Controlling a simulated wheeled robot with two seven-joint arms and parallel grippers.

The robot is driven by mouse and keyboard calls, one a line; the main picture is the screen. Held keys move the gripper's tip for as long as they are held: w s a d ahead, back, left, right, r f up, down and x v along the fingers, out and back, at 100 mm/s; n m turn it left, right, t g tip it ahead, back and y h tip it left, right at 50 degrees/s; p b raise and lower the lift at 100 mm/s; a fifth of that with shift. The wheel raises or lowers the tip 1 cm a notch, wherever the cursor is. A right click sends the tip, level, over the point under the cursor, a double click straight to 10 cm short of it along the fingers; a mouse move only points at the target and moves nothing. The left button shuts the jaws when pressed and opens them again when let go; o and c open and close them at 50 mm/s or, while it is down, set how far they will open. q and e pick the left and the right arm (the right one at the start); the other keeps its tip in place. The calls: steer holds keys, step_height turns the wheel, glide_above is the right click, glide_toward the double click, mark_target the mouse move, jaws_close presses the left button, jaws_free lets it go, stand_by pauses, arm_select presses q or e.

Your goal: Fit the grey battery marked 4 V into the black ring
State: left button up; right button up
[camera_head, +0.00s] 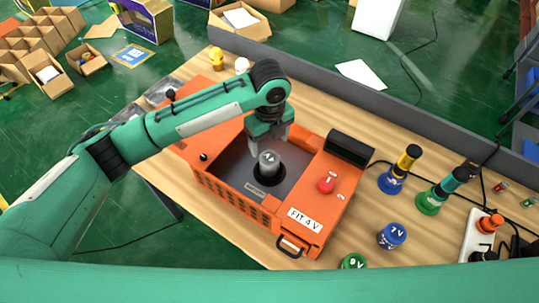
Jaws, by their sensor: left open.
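The grey battery (268,161) stands upright inside the orange box, with a 4 marking visible on its top. Its lower end appears to be inside the black ring (256,178), which shows around its base; how deep it sits cannot be told. My left gripper (268,142) is open, just above and behind the battery's top, with the fingers apart and nothing visibly held. My right gripper is out of view.
The orange box (230,198) carries a FIT 4 V label and a red knob (326,184). Blue 7 V (392,235) and green 9 V (354,262) batteries stand to the right, near coloured holders and a white power strip (481,238). A grey ledge (310,70) runs behind.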

mark_target(270, 157)
arm_select(q)
steer(key=shift+r+b, duration=0.45)
steer(key=shift+r, duration=1.85)
